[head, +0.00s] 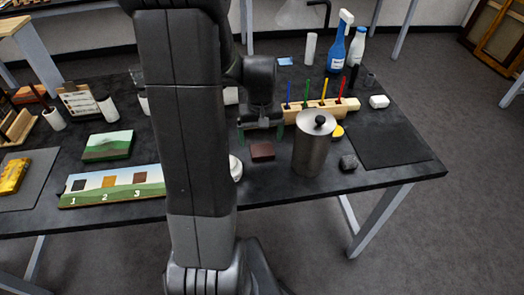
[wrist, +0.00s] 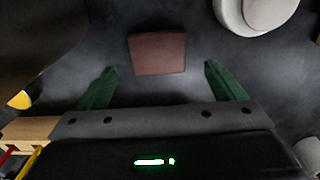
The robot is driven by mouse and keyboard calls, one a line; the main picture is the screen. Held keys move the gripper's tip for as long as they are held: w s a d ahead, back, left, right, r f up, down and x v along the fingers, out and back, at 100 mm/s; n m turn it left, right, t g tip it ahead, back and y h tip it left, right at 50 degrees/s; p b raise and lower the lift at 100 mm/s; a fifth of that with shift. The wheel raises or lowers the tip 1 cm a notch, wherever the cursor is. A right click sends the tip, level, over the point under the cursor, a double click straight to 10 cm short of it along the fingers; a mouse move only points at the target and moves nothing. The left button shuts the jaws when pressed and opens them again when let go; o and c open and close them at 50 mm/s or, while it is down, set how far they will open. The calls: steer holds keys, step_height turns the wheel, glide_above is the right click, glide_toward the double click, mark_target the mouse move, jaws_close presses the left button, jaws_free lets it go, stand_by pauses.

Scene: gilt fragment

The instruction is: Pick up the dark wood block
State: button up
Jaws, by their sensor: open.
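The dark wood block (head: 262,151) is a small reddish-brown block lying flat on the black table, just left of the steel canister. In the wrist view the block (wrist: 157,54) sits near the top middle, beyond the fingertips and roughly centred between them. My gripper (head: 262,132) is above and just behind the block in the head view. Its two green fingers are spread wide in the wrist view (wrist: 158,75), with nothing between them. The block is not touched by either finger as far as I can see.
A steel canister (head: 314,146) stands close right of the block. A white round object (head: 235,168) is close left, partly hidden by my arm. Behind is a wooden rack (head: 318,110) with coloured pegs. A dark stone (head: 348,162) and black mat (head: 388,145) lie right.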

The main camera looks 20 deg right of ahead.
mark_target(262, 149)
steer(key=f, duration=0.4)
steer(key=shift+s, duration=0.25)
steer(key=shift+c, duration=0.4)
steer(key=c, duration=1)
